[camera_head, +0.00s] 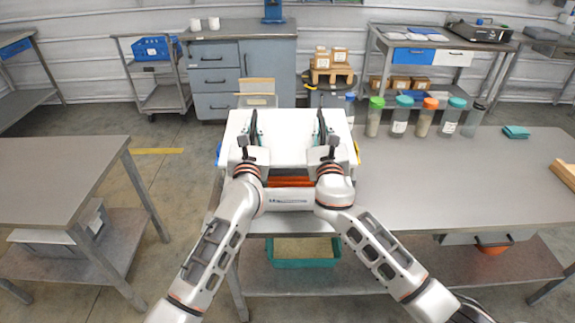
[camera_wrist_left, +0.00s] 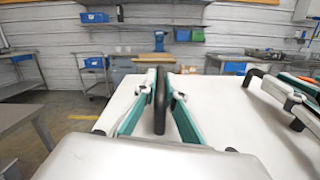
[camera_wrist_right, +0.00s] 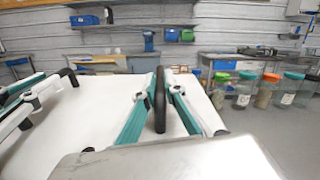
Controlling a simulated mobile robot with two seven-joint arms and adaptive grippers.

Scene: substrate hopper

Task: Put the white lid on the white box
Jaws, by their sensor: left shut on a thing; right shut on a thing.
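The white lid (camera_head: 287,128) is a wide flat panel with two black handles. My left gripper (camera_head: 251,128) is shut on its left handle (camera_wrist_left: 160,100), and my right gripper (camera_head: 322,128) is shut on its right handle (camera_wrist_right: 160,100). The lid also shows in the left wrist view (camera_wrist_left: 235,115) and the right wrist view (camera_wrist_right: 90,115). The white box (camera_head: 290,204) stands at the left end of the grey table. Its front wall shows below the lid, with orange contents (camera_head: 290,182) visible between them. The lid hides most of the box; I cannot tell its exact height above the rim.
A teal bin (camera_head: 303,252) sits on the lower shelf. Another table (camera_head: 60,170) stands left across a floor gap.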

